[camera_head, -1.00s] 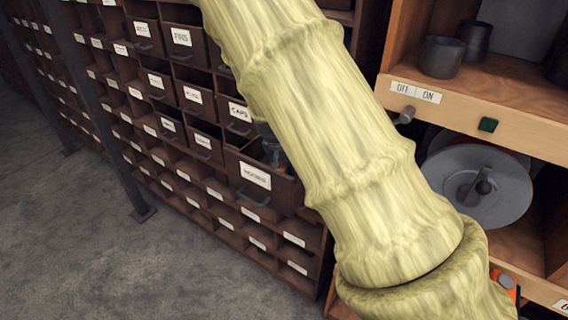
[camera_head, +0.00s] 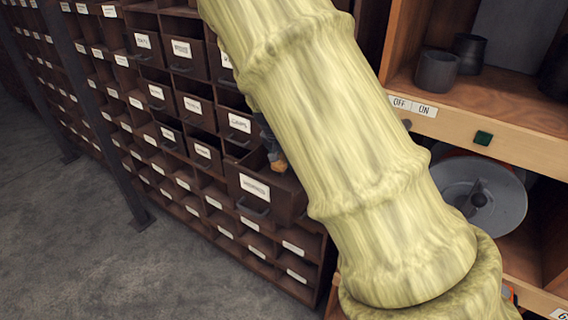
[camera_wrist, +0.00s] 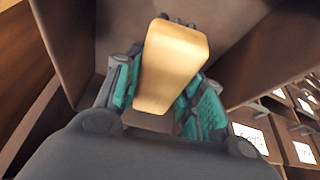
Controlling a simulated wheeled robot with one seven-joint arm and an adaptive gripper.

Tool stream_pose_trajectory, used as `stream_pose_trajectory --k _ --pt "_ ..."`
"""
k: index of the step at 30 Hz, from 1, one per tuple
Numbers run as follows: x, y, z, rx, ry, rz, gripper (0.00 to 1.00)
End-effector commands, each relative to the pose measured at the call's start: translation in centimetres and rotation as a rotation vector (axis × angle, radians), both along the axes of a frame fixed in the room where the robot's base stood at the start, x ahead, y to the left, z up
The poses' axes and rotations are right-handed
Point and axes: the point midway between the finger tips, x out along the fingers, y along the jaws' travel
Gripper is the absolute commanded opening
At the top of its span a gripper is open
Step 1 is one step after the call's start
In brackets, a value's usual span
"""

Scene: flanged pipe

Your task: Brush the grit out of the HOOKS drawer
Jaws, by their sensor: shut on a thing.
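The drawer with a HOOKS-like label (camera_head: 255,187) is pulled out of the cabinet in the head view. Its brown inner wall (camera_wrist: 282,42) fills much of the wrist view. My gripper (camera_wrist: 165,88) is shut on a pale wooden block (camera_wrist: 177,60), likely a brush's handle, between its teal pads. In the head view my gripper (camera_head: 268,142) is at the drawer's opening, with the wooden block (camera_head: 278,164) low at its end. Any bristles are hidden, and I cannot make out grit. My arm hides part of the drawer.
A cabinet of small labelled drawers (camera_head: 190,103) surrounds the open one. A dark upright post (camera_head: 93,110) stands at the left. At the right, a wooden shelf unit (camera_head: 500,122) holds dark cups (camera_head: 437,70) and a grey disc (camera_head: 480,193). The floor (camera_head: 70,240) is clear.

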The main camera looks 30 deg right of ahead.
Motion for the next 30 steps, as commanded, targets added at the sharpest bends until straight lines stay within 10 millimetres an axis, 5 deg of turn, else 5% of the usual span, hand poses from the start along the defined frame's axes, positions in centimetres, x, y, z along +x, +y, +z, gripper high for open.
stream_pose_trajectory --k 30 --pt "0.1 0.0 7.6 -0.001 -0.003 0.0 0.06"
